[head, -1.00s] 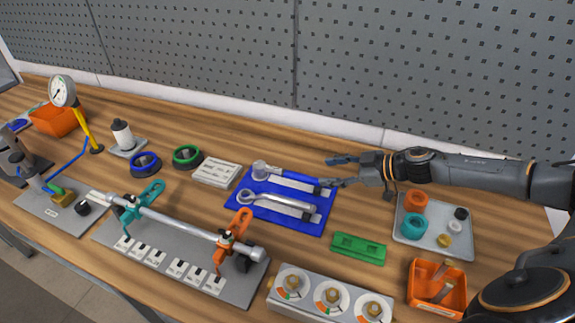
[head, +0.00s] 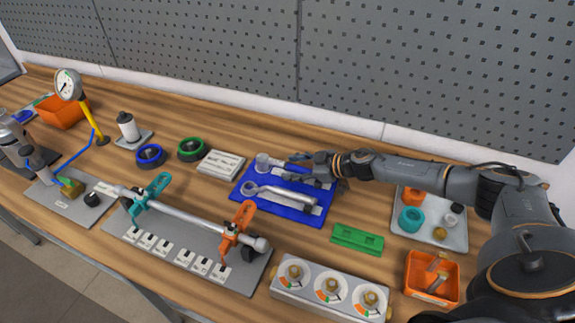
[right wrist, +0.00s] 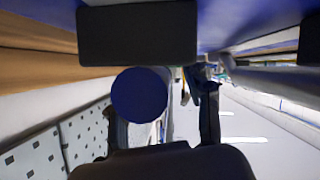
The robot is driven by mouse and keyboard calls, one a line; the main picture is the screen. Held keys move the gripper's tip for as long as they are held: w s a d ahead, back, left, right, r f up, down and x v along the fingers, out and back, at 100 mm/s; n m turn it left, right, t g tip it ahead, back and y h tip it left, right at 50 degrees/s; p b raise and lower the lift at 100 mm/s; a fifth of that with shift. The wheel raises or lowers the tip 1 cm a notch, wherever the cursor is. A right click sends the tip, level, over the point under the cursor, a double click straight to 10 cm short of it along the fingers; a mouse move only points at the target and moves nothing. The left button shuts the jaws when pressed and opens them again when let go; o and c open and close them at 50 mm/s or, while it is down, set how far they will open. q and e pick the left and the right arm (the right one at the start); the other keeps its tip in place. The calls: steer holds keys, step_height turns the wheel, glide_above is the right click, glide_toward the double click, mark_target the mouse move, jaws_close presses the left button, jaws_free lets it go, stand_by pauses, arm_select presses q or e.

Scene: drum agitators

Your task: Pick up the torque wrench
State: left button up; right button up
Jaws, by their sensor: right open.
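The torque wrench (head: 263,162), with a silver head and a blue handle, lies along the back of the blue mat (head: 308,219). My right gripper (head: 289,168) is low over its handle, fingers pointing left toward the head, and hides much of the handle. It is open; whether the fingers touch the wrench I cannot tell. In the right wrist view, the round blue end of the handle (right wrist: 140,95) shows close up by the dark fingers. My left gripper is not in view.
A silver ring spanner (head: 281,195) lies in front of the wrench on the same mat. A white labelled block (head: 221,163) stands left of the mat, a green block (head: 357,239) to its front right. A grey parts tray (head: 447,238) is under my right forearm.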

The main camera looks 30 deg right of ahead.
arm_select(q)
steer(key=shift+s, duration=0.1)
arm_select(e)
steer(key=shift+s+r, duration=0.1)
steer(key=c, duration=0.3)
jaws_close()
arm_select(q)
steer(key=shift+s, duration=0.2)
arm_select(e)
steer(key=shift+r, duration=0.1)
